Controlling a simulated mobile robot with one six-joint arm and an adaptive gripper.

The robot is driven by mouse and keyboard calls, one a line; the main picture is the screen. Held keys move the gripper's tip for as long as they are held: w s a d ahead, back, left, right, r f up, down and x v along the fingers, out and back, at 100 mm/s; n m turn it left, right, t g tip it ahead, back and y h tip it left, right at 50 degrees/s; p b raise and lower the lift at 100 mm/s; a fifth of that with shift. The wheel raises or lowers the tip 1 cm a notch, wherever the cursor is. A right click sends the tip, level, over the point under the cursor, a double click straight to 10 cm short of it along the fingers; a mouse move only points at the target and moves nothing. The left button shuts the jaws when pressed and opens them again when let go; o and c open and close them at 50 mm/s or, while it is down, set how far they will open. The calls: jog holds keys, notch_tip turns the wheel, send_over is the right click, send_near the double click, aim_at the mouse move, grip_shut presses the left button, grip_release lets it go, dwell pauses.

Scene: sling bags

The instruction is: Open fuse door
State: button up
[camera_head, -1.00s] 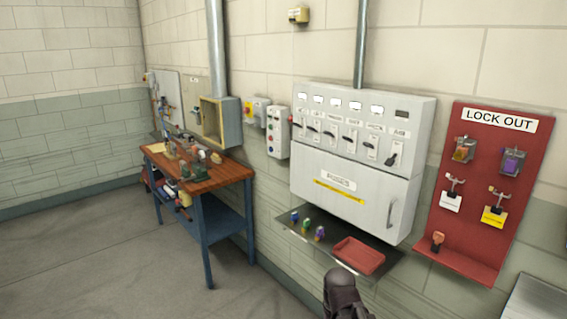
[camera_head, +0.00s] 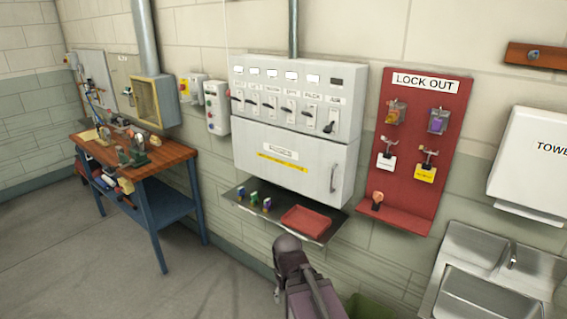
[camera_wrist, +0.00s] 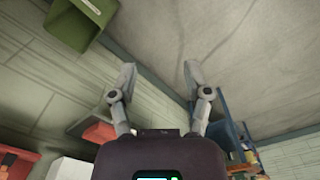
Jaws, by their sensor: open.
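The fuse door (camera_head: 300,183) is the white lower front of the wall-mounted fuse box, with a label and a yellow strip. It looks shut. Its upright handle (camera_head: 334,173) is at the right side. My gripper (camera_wrist: 160,78) is open and empty in the wrist view, its two fingers spread wide with floor and wall beyond. In the head view my arm rises from the bottom edge, below the shelf and apart from the door; the fingers are not clear there.
A dark shelf (camera_head: 236,200) under the door holds a red tray (camera_head: 306,222) and several small coloured fuses (camera_head: 254,197). A workbench (camera_head: 135,165) stands left. A green bin (camera_wrist: 84,22) is low down.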

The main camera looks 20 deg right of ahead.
jog(key=w+d+r+n+t+h+b, duration=0.1)
jog(key=w+d+r+n+t+h, duration=0.15)
jog(key=w+d+n+h, duration=0.4)
jog(key=w+d+r+n+t+h+b, duration=0.1)
jog(key=w+d+r+n+t+h, duration=0.2)
jog(key=w+d, duration=0.6)
jog(key=w+d+r+n+t+h+b, duration=0.1)
jog(key=w+r+n+t, duration=0.3)
jog(key=n, duration=0.5)
jog(key=w+d+r+n+t+h+b, duration=0.1)
jog(key=w+d+r+n+t, duration=0.3)
jog(key=w+n, duration=0.4)
jog(key=shift+w+r+n, duration=0.3)
jog(key=shift+r+n, duration=0.2)
jog(key=shift+n, duration=0.15)
jog(key=shift+x, duration=6.85)
jog(key=shift+r, duration=0.15)
grip_shut()
